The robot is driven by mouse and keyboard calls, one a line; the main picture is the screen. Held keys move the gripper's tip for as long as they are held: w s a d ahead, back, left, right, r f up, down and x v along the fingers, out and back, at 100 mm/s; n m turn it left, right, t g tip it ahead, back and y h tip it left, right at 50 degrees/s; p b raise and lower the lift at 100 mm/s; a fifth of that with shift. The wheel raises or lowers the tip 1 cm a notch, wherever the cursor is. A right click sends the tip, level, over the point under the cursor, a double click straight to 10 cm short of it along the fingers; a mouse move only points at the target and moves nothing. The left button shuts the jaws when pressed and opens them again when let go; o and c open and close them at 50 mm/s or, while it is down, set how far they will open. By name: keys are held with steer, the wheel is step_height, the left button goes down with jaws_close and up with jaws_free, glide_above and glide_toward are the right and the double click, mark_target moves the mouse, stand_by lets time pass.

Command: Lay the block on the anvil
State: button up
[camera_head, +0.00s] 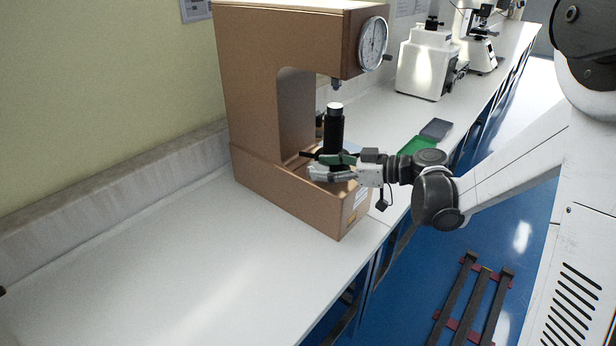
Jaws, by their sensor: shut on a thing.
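The hardness tester (263,80) is a tall brown machine with a round dial (373,42) on its head. Below its short grey indenter (337,84) stands a black column with a pale round top, which looks like the anvil (335,106). A clear gap lies between the two. My gripper (322,167) is low in front of the column, below the pale top. The pale top looks bare.
A green mat (417,145) and a dark grey pad (437,129) lie on the white bench (190,265) beyond my wrist. White instruments (427,62) stand farther back. The tester's brown base wall (335,217) is close below my gripper. The bench at the front left is clear.

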mark_target(340, 107)
steer(key=w+d+r+m+t+h+p, duration=0.1)
steer(key=w+d+r+m+t+p, duration=0.1)
steer(key=w+d+r+p, duration=0.3)
steer(key=w+d+r+m+t+h+p, duration=0.1)
steer(key=w+d+r+m+t+p, duration=0.15)
steer(key=d+r+p, duration=0.4)
steer(key=shift+n, duration=0.35)
steer(key=shift+w+d+r+b+x, duration=0.15)
steer(key=shift+r+b+x, duration=0.1)
steer(key=shift+x, duration=1.35)
steer(key=shift+w+r+b+x, duration=0.1)
steer(key=shift+w+r+x, duration=0.1)
steer(key=shift+x, duration=1.45)
steer(key=shift+w+d+r+b+x, duration=0.15)
steer(key=shift+r+b+x, duration=0.1)
steer(key=shift+x, duration=1.35)
steer(key=shift+f+b, duration=0.2)
steer(key=shift+b, duration=0.45)
steer(key=o, duration=1.6)
steer(key=shift+c, duration=0.9)
steer(key=shift+s, duration=0.1)
